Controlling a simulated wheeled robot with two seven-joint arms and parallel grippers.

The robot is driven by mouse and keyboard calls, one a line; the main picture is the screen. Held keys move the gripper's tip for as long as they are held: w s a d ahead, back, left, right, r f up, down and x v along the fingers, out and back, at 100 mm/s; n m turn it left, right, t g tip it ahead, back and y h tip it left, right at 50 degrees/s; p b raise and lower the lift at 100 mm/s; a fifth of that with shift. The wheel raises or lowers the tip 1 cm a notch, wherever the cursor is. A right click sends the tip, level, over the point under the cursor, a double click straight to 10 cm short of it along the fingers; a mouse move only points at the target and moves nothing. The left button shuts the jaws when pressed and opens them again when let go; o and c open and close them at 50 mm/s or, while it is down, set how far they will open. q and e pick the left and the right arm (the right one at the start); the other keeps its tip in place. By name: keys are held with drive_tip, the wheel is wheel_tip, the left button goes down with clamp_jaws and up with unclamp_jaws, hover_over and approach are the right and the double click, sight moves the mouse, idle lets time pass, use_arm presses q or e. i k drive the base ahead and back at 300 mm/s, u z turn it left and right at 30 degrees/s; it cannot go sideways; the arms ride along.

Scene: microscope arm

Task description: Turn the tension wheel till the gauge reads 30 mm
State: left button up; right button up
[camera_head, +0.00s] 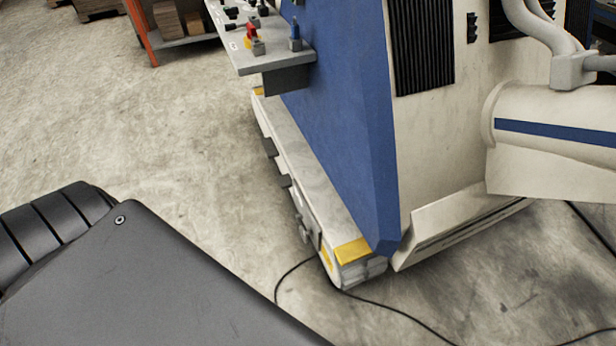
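No tension wheel and no gauge can be made out in the head view. A large blue and cream machine (335,120) stands in the upper middle and right. A grey ledge (245,62) with small knobs and levers, some red, yellow and blue, juts out from its left side. Neither of my grippers is in view. A dark part of my own body fills the lower left.
The machine's low base (310,180) has a yellow-marked corner (353,251). A black cable (395,311) runs over the floor in front. An orange-framed shelf (143,35) holds boxes at the back left. Concrete floor (150,130) is clear left of the machine.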

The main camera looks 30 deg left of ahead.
sight(303, 234)
drive_tip(key=z, duration=0.5)
drive_tip(key=k, duration=1.15)
drive_tip(key=u, duration=0.15)
drive_tip(key=i, duration=0.6)
drive_tip(key=u, duration=1.05)
drive_tip(key=i, duration=0.7)
drive_tip(key=z, duration=1.85)
drive_tip(key=k, duration=1.15)
drive_tip(key=u, duration=1.5)
